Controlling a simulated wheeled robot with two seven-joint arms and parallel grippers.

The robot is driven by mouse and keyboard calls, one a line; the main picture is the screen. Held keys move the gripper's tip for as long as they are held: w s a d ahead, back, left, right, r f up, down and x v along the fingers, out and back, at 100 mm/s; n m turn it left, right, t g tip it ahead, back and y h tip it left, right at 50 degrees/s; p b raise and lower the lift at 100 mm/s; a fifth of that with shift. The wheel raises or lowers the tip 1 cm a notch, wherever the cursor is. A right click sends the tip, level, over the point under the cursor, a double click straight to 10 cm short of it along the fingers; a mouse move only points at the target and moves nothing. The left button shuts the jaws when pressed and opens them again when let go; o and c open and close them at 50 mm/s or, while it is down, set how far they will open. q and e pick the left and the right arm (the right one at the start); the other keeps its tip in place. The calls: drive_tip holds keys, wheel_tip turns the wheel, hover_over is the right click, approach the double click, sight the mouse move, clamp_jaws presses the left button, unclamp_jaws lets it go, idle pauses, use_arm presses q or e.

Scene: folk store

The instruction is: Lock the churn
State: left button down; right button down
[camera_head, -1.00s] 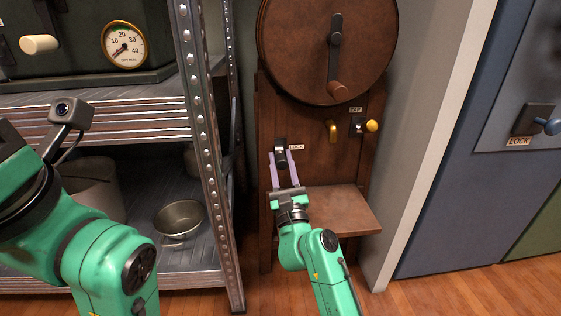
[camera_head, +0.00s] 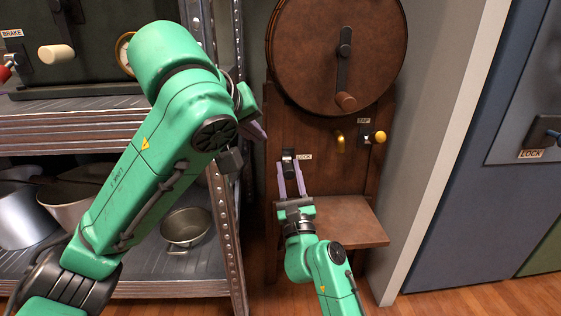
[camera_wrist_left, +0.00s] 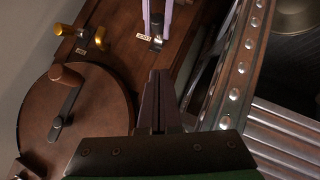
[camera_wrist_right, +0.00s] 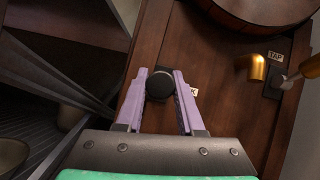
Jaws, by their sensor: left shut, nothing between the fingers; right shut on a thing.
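The churn (camera_head: 305,55) is a brown wooden drum with a crank on a wooden stand, right of the shelf. Its black lock lever (camera_head: 289,160) sits on the stand beside a LOCK label (camera_head: 304,157). My right gripper (camera_head: 290,168) is shut on the lock lever from below; in the right wrist view the lever's round black knob (camera_wrist_right: 160,85) sits between the purple fingers. My left gripper (camera_head: 262,132) is shut and empty, left of the stand, mostly hidden behind its own arm. In the left wrist view its fingertips (camera_wrist_left: 159,76) point towards the lock area.
A brass spout (camera_head: 337,141) and a yellow-knobbed TAP lever (camera_head: 378,137) sit right of the lock. A metal shelf (camera_head: 190,288) with pots stands close on the left. A blue panel with another LOCK lever (camera_head: 553,134) is at far right.

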use_arm(q)
hover_over(285, 165)
drive_tip(key=s+a, duration=0.3)
wheel_tip(285, 165, down, 6)
drive_tip(key=f, duration=0.1)
drive_tip(key=d+f, duration=0.1)
drive_tip(key=f, duration=0.1)
drive_tip(key=shift+w+d+f, duration=0.1)
drive_tip(key=shift+d+f, duration=0.25)
drive_tip(key=shift+f, duration=0.05)
drive_tip(key=shift+f, duration=0.1)
use_arm(e)
drive_tip(key=shift+f, duration=0.1)
